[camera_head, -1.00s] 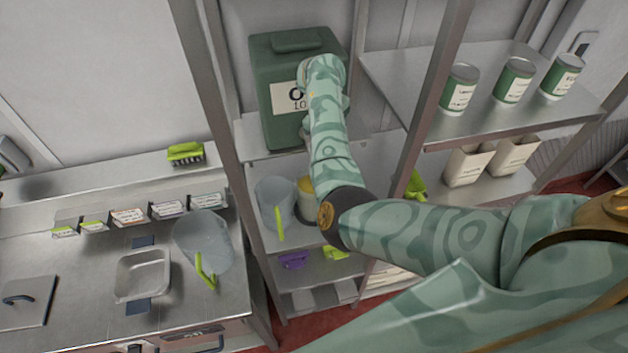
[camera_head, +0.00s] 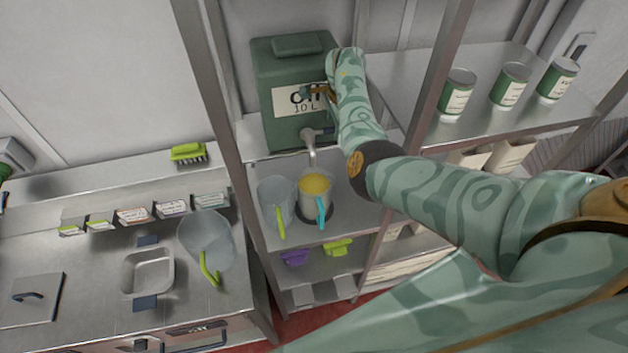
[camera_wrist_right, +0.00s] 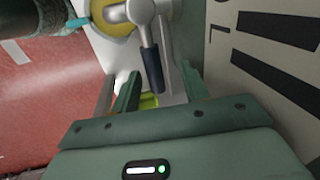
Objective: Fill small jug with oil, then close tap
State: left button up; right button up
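The green oil canister (camera_head: 263,75) stands on a shelf, its label facing out. Its grey tap (camera_head: 313,140) points down over the small jug (camera_head: 316,205). The jug has a cyan handle and stands upright on the shelf below, with yellow oil showing near its rim. I see no clear stream from the spout. My right gripper (camera_head: 318,92) is in front of the label, above the tap. In the right wrist view my right gripper (camera_wrist_right: 158,88) is open, and the tap's dark lever (camera_wrist_right: 152,68) appears between its fingers; contact cannot be told. My left gripper is not in view.
A clear jug with a green handle (camera_head: 276,203) stands left of the oil jug. Another clear jug (camera_head: 207,240) is on the left counter. Metal posts (camera_head: 213,95) flank the shelf. Labelled cans (camera_head: 510,85) stand on the right shelf.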

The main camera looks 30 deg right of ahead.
jog(key=shift+s+r, duration=0.1)
jog(key=shift+r, duration=0.2)
notch_tip(320, 180, up, 6)
jog(key=s, duration=0.1)
jog(key=shift+s+a+p, duration=0.15)
jog(key=shift+s+p, duration=0.05)
jog(key=shift+p, duration=0.1)
dwell(0.6)
